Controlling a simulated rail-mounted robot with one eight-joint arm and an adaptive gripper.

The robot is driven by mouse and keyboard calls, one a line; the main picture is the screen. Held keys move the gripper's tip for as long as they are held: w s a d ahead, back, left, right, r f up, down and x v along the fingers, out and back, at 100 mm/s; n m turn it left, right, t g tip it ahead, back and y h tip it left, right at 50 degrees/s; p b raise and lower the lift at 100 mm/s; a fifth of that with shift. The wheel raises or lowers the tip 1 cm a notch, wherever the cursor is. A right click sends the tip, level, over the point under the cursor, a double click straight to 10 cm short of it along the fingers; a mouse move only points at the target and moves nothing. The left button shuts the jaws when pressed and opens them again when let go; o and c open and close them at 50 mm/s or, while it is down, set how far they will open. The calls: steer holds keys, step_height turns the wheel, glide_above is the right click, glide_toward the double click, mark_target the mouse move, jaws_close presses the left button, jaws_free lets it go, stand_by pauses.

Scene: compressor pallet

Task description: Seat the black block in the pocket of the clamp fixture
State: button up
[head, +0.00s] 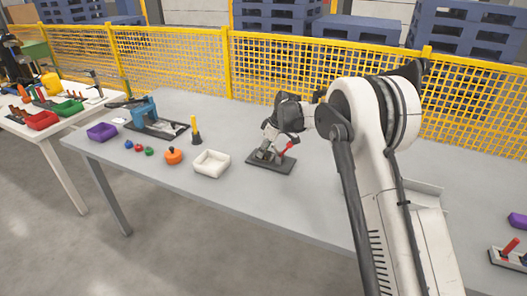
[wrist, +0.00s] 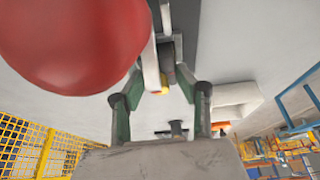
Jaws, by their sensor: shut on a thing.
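The clamp fixture is a dark base plate (head: 270,165) on the grey table, right of the white tray, with a red-ended clamp lever (head: 289,147). My gripper (head: 266,152) is low over this plate, beside the lever. In the wrist view, my gripper's fingers (wrist: 160,82) close around a dark piece, apparently the black block (wrist: 167,48), partly covered by a pale bar and a yellow-orange tip. A large red knob (wrist: 70,40) fills the upper left, very near the camera. The pocket is hidden, so I cannot tell whether the block is in it.
Left of the fixture are a white tray (head: 211,164), an orange knob (head: 173,156), a yellow-handled tool (head: 195,130), a blue device (head: 143,109) and a purple bin (head: 102,132). A yellow mesh fence (head: 180,60) stands behind the table.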

steer(key=shift+f, duration=0.2)
steer(key=o, duration=1.2)
steer(key=shift+r, duration=0.2)
steer(key=v, duration=1.2)
steer(key=shift+p, duration=0.35)
